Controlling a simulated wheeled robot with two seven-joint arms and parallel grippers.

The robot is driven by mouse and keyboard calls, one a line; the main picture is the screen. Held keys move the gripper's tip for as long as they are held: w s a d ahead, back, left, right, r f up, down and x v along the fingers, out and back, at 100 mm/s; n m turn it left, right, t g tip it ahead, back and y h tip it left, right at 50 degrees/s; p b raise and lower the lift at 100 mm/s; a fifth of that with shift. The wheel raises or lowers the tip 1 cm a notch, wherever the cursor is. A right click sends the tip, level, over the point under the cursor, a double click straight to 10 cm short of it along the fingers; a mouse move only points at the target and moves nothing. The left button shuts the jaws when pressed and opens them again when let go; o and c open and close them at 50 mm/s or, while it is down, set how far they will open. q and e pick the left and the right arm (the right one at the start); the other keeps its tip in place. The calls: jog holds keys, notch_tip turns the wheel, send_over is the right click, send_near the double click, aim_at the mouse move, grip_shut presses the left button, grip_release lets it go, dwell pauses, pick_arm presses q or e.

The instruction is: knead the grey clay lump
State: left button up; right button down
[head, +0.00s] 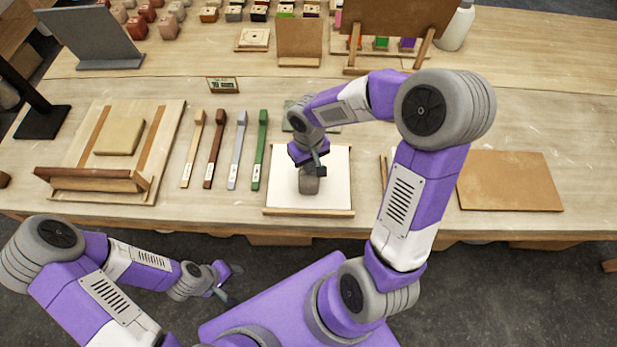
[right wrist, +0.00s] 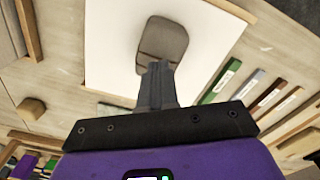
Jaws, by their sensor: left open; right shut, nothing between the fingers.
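The grey clay lump (head: 309,184) sits on a white board (head: 335,190) near the table's front edge. In the right wrist view the lump (right wrist: 163,42) is a rounded grey block on the white board (right wrist: 112,50). My right gripper (head: 318,168) is shut and empty, pointing down at the lump. Its fingertips (right wrist: 160,68) overlap the lump's near edge in the right wrist view; I cannot tell whether they touch it. My left gripper (head: 228,281) is open and empty, low in front of the table, away from the lump.
Several coloured sticks (head: 238,150) lie left of the white board. A wooden board with rails (head: 165,115) is further left. A brown mat (head: 508,180) lies at the right. A small sign (head: 222,85) and wooden stands (head: 299,42) are behind.

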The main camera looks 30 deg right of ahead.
jog(key=shift+f, duration=0.1)
jog(key=shift+f+b, duration=1.05)
jog(key=shift+b, duration=0.05)
jog(key=shift+r, duration=0.2)
jog(key=shift+r+p, duration=0.9)
jog(key=shift+r, duration=0.1)
jog(key=shift+f, duration=0.2)
jog(key=shift+f+b, duration=1.05)
jog(key=shift+b, duration=0.1)
jog(key=shift+r, duration=0.15)
